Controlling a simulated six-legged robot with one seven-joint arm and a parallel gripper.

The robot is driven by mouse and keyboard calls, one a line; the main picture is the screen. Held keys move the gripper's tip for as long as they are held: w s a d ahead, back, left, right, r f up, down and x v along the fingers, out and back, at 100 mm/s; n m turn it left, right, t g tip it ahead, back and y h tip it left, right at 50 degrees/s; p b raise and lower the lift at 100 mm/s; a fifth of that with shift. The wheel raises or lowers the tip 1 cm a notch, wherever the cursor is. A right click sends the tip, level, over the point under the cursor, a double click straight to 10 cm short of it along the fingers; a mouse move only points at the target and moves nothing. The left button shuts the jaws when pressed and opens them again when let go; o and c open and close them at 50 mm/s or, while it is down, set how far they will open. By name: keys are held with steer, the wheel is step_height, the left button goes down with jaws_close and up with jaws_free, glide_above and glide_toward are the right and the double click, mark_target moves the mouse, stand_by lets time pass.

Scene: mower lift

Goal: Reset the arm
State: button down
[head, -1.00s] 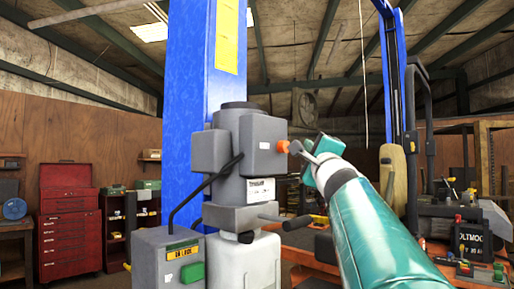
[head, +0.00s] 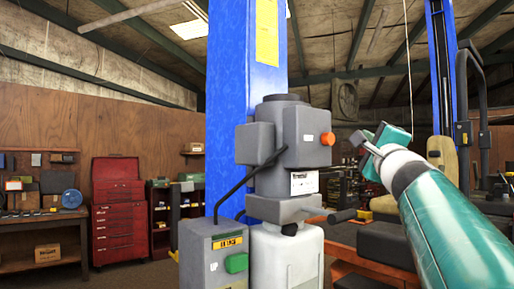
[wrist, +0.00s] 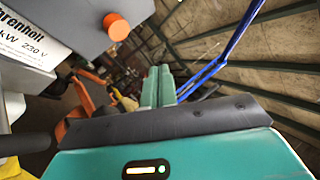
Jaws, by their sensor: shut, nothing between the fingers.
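My gripper (head: 367,142) is at the end of my teal arm on the right of the head view, raised and pointing left and up. It is shut and empty. In the wrist view the teal fingers (wrist: 159,88) stand close together. The grey lift motor unit (head: 296,140) with an orange button (head: 327,139) is on the blue lift column (head: 240,85), left of my gripper, with a visible gap between them. In the wrist view the orange button (wrist: 117,26) is at the upper left, clear of the fingers.
A grey control box (head: 205,255) with a green button and a white tank (head: 285,262) stand below the motor. A red tool cabinet (head: 118,215) and a workbench (head: 40,230) are at the left. A mower with a tan seat (head: 443,155) is behind my arm.

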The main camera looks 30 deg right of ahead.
steer(key=w+a+f+n+g+y, duration=0.2)
steer(key=w+a+f+n+y, duration=0.3)
steer(key=a+f+n+y, duration=0.6)
steer(key=w+a+f+n+g+y, duration=0.2)
steer(key=w+a+f+n+y, duration=0.3)
steer(key=a+f, duration=1.05)
steer(key=s+a+f+n+g, duration=0.2)
steer(key=s+a+f+n, duration=0.15)
steer(key=a+f, duration=0.25)
steer(key=s+a+f+n+g, duration=0.3)
steer(key=a+f+n, duration=0.1)
steer(key=a+f, duration=0.15)
steer(key=s+a+f+n+g+h, duration=0.2)
steer(key=s+f+n+g, duration=0.2)
steer(key=s+f, duration=0.5)
step_height(320, 180, down, 4)
steer(key=shift+a+r+n+h, duration=0.25)
steer(key=shift+n+h, duration=0.15)
steer(key=shift+n, duration=0.15)
